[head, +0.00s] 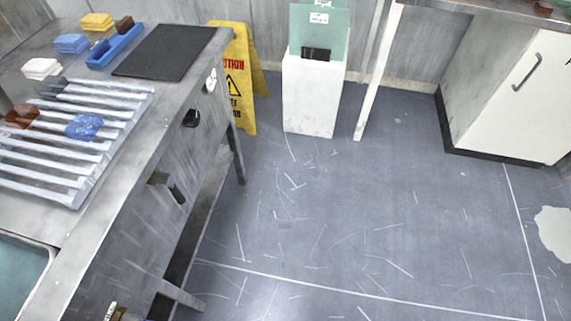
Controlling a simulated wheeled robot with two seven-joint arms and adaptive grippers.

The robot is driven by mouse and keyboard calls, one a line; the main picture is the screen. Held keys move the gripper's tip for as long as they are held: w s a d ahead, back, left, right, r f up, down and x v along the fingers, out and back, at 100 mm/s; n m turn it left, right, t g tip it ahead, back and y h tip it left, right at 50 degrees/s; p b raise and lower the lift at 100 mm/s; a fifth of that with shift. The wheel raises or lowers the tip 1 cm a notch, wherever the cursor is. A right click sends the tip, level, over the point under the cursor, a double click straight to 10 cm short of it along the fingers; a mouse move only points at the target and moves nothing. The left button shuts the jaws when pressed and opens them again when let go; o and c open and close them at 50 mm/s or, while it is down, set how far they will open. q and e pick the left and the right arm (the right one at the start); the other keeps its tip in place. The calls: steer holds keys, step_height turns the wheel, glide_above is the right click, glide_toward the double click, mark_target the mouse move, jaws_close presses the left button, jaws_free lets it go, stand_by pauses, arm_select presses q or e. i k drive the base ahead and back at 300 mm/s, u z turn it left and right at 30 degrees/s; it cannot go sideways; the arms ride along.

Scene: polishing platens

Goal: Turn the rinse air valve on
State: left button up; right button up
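The front panel of the steel bench (150,155) on the left carries several fittings. A small grey fitting with a dark lever-like handle (176,192) sticks out of its middle. A black rounded fitting (191,118) sits farther back, and a small white plate with a dark part (211,80) is near the far end. A pale, dark-edged piece (110,312) shows at the bottom edge, partly cut off. I cannot tell which of these, if any, is the rinse air valve, or whether it is on or off. Neither of my grippers is in the head view.
On the bench are a slatted rack (70,140), blue tray (115,47), black mat (165,50) and several sponges or cloths. A yellow wet-floor sign (240,85) and white bin (310,95) stand behind. The scratched grey floor (350,200) is clear up to the white cabinet (510,95).

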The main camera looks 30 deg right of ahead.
mark_target(166, 180)
steer(key=u, duration=0.4)
steer(key=k, duration=1)
steer(key=z, duration=0.8)
steer(key=i, duration=0.95)
steer(key=z, duration=0.35)
